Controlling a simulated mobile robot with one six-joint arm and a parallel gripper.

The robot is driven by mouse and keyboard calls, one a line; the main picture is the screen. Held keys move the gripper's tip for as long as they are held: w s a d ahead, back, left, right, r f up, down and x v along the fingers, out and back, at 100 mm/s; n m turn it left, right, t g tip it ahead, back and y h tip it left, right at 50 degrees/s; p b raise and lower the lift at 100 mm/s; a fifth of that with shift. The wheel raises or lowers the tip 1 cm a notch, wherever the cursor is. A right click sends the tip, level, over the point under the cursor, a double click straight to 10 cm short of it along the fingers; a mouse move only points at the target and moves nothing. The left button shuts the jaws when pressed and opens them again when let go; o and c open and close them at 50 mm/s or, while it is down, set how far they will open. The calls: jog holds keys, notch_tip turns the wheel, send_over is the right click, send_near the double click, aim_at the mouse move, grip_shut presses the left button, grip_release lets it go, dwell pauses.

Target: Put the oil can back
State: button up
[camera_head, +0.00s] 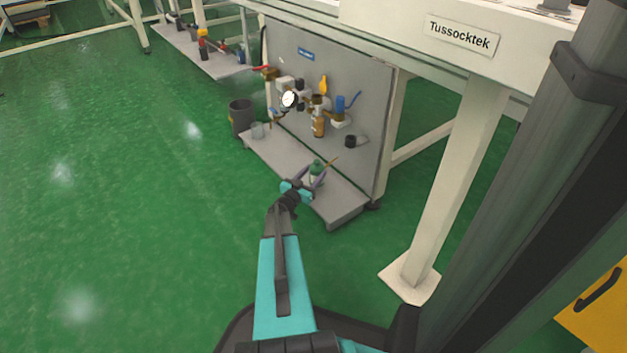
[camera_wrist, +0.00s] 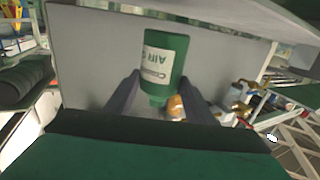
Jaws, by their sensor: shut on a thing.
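The oil can is a green can with a white label and a thin tan spout. It shows in the head view (camera_head: 316,168) above the right part of the low grey shelf (camera_head: 345,212), in front of the upright grey panel (camera_head: 345,82). I cannot tell whether the can's base touches the shelf.
The panel carries a round gauge (camera_head: 289,99), valves and an amber bottle (camera_head: 318,123). A dark bucket (camera_head: 241,117) stands at the shelf's far left end, near a small clear cup (camera_head: 257,131). A white table leg (camera_head: 448,190) rises at right. Green floor is clear at left.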

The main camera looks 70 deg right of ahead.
aim_at(312, 180)
jog(key=shift+w+d, duration=0.1)
jog(key=shift+d, duration=0.3)
jog(key=shift+w+d+f+b, duration=0.1)
jog(key=shift+d+f+b, duration=0.05)
jog(key=shift+f+b, duration=0.45)
jog(key=shift+d+f+b, duration=0.1)
jog(key=shift+f+b, duration=0.3)
jog(key=shift+f, duration=0.25)
jog(key=shift+f+b, duration=0.3)
jog(key=shift+f, duration=0.2)
jog(key=shift+f, duration=0.15)
jog(key=o, duration=1.3)
